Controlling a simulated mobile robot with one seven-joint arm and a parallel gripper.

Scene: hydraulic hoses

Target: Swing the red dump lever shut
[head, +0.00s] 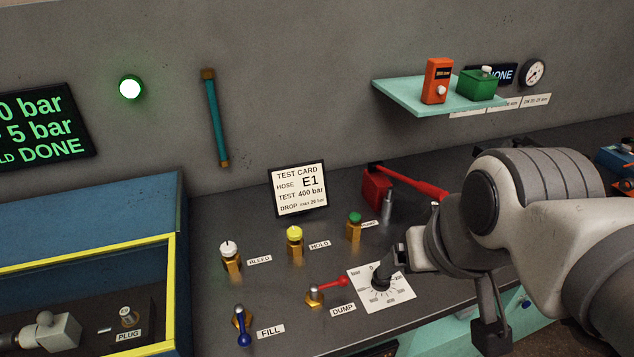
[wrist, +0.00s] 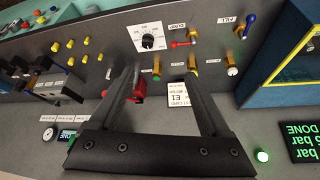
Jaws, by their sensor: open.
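The red dump lever (head: 333,284) sits on a brass valve (head: 314,297) beside the DUMP label (head: 342,309). Its arm points right in the head view, across the bench, towards the white dial plate (head: 397,298). In the wrist view, which is turned around, the red lever (wrist: 181,44) lies beyond the fingertips, nearer the right one. My gripper (wrist: 161,73) is open, with nothing between its fingers. In the head view it is over the bench near the dial, partly hidden by my arm, and apart from the lever.
The blue fill lever (head: 243,338) stands left of the dump valve. White, yellow and green knobs (head: 294,236) stand behind it, with a test card (head: 297,188). A red pump-like block with a long handle (head: 412,183) is behind my gripper. A blue yellow-edged box (head: 90,230) bounds the left.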

